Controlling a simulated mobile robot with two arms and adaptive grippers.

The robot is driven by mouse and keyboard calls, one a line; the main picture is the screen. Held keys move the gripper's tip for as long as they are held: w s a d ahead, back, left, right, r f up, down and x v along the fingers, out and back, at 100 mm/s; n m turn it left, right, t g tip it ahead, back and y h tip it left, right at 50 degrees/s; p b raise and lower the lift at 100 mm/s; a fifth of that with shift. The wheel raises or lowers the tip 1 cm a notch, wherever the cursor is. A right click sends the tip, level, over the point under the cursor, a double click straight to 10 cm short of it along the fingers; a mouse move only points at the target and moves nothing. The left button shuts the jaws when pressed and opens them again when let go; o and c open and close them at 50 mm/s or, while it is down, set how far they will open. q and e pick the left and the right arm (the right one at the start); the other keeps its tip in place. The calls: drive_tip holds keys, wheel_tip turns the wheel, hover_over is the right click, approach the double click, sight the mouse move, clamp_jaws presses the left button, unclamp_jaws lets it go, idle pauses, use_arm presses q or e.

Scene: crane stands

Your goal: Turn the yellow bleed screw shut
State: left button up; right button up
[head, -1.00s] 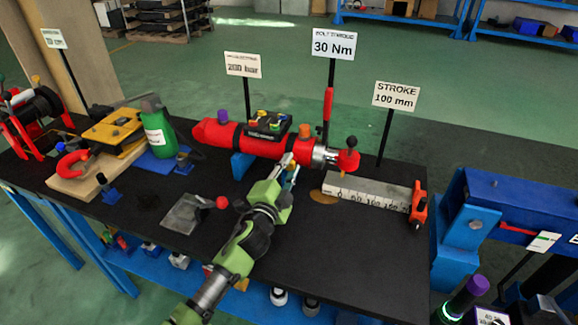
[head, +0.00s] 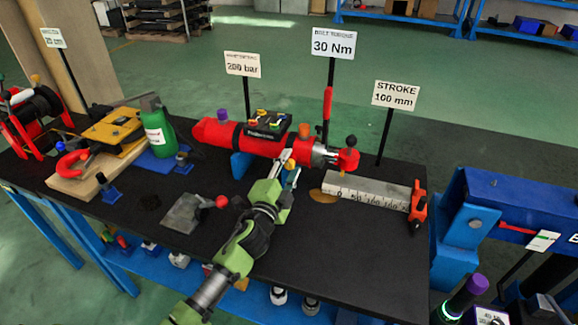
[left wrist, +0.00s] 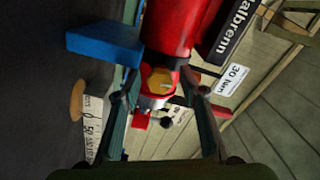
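The red cylinder (head: 220,133) lies across the bench on a blue support (head: 241,165). A small yellow round part, which looks like the bleed screw (head: 290,164), sits low on its near side; the fingers partly hide it in the head view. In the left wrist view the yellow screw (left wrist: 159,80) faces me near the cylinder's silver end. My left gripper (head: 287,167) is right at it. The fingers (left wrist: 158,92) stand on either side of the screw, apart, with gaps visible. My right gripper is not in view.
A black block with coloured caps (head: 268,124) sits on top of the cylinder. A white ruler (head: 365,192) and a brown puddle (head: 323,196) lie to the right. A grey block with a red knob (head: 187,213) is left of my arm. The near right bench is clear.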

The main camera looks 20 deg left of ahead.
use_arm(q)
drive_tip(key=s, duration=1.2)
drive_tip(key=shift+a, duration=0.25)
drive_tip(key=w+n, duration=1.2)
drive_tip(key=shift+w+d+r+b, duration=0.1)
drive_tip(key=shift+w+d+b, duration=0.05)
drive_tip(key=shift+b, duration=0.25)
clamp_jaws()
